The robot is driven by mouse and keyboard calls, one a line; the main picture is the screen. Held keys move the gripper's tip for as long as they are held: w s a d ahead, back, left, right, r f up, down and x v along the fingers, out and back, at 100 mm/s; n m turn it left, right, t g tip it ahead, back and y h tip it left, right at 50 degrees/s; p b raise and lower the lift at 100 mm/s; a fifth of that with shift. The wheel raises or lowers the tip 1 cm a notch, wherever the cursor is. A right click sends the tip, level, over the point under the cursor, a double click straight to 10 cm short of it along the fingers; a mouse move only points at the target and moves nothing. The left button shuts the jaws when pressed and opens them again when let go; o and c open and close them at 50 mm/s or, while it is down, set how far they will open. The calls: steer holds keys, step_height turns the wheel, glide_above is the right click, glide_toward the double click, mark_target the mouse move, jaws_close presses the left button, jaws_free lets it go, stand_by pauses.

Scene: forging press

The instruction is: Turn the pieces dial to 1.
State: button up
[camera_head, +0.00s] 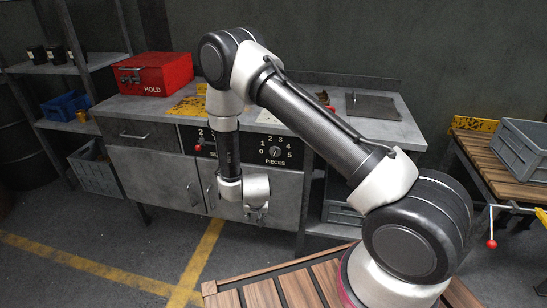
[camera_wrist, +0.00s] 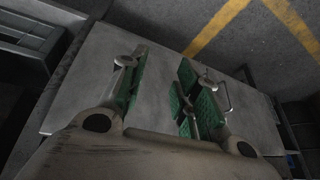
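The pieces dial (camera_head: 275,152) is a small dark round knob on the black panel of the bench front, with the numbers 0 to 5 around it and the word PIECES below. Its pointer is too small to read for certain. My gripper (camera_head: 258,214) hangs below and a little left of the dial, in front of the grey cabinet doors, apart from the panel. In the wrist view its two green-padded fingers (camera_wrist: 162,85) are spread with nothing between them. The dial cannot be made out in the wrist view.
A second dial (camera_head: 200,147) with a red knob sits left on the same panel, partly behind my arm. A red HOLD box (camera_head: 155,74) stands on the bench top. Cabinet door handles (camera_head: 192,194) stick out below. A slatted wooden table (camera_head: 285,289) lies in front; floor at left is clear.

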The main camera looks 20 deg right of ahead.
step_height(320, 180, down, 3)
steer(key=w+d+m+t+h, duration=0.1)
steer(key=w+d+t+h, duration=0.1)
steer(key=w, duration=0.1)
steer(key=m+t+h, duration=0.5)
steer(key=t+h, duration=0.1)
steer(key=t, duration=0.2)
glide_toward(274, 155)
steer(key=w, duration=0.1)
steer(key=x, duration=0.7)
steer(key=shift+s+d, duration=0.15)
steer(key=shift+d, duration=0.05)
steer(key=shift+w+d, duration=0.3)
steer(key=shift+w, duration=0.3)
jaws_close()
